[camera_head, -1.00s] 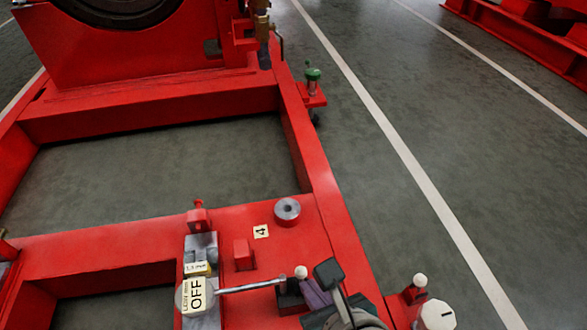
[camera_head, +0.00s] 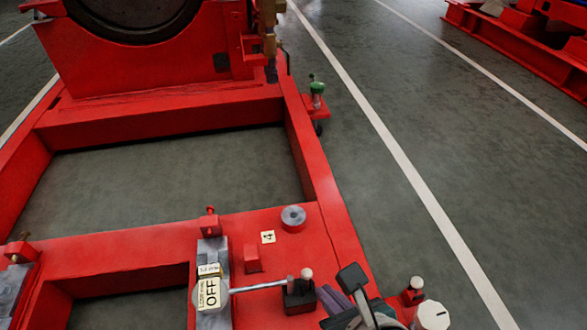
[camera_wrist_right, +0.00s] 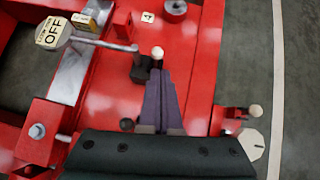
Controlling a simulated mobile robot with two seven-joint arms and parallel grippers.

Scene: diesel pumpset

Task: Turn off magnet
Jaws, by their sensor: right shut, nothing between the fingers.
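The magnet (camera_head: 215,255) is a grey metal block on the red frame, with a cream OFF label (camera_head: 209,293) on a round disc. A metal lever rod (camera_head: 255,287) runs from the disc to the right. In the right wrist view the rod (camera_wrist_right: 103,43) ends just left of a white ball knob (camera_wrist_right: 158,53). My right gripper (camera_head: 325,292) has purple fingers, shut and empty. Its fingertips (camera_wrist_right: 157,75) are just below the white knob, beside a black block (camera_head: 299,297), apart from the lever rod. My left gripper is not in view.
A grey ring (camera_head: 293,218) and a label "4" (camera_head: 267,237) are on the red frame (camera_head: 150,240). A white dial (camera_head: 432,315) and another white knob (camera_head: 417,283) stand at the right. A green-topped post (camera_head: 317,88) is farther back. Grey floor lies right of the frame.

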